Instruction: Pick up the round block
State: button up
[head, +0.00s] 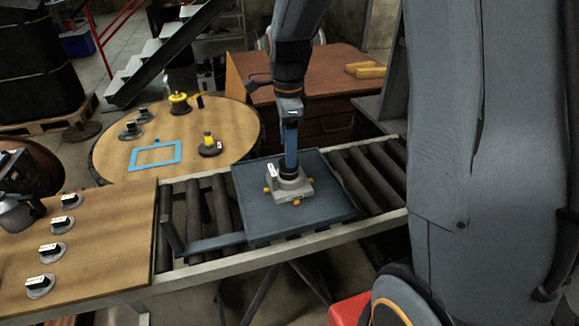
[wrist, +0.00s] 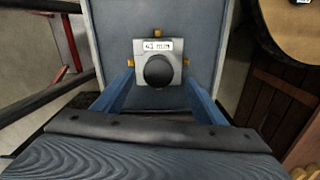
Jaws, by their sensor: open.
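A grey block (wrist: 142,55) with a black round knob (wrist: 158,71), a "41 mm" label and small orange pegs sits on a dark grey tray (wrist: 110,14). In the head view this block (head: 293,190) stands near the middle of the tray (head: 255,222). My gripper (head: 289,160) points down over it. In the wrist view my gripper's blue fingers (wrist: 160,88) are open, one either side of the block's near part. They do not grip it; contact is hard to tell. The block's body looks square; its knob is round.
The tray lies on a roller conveyor (head: 375,180). A wooden table (head: 105,255) at left holds several labelled pieces on round bases. A round table (head: 225,120) behind holds yellow-topped pieces and a blue frame (head: 133,160). A brown desk (head: 325,65) stands behind.

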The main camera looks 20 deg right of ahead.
jog(key=shift+s+f+p, duration=0.2)
jog(key=shift+f+p, duration=0.85)
jog(key=shift+f, duration=1.55)
grip_shut()
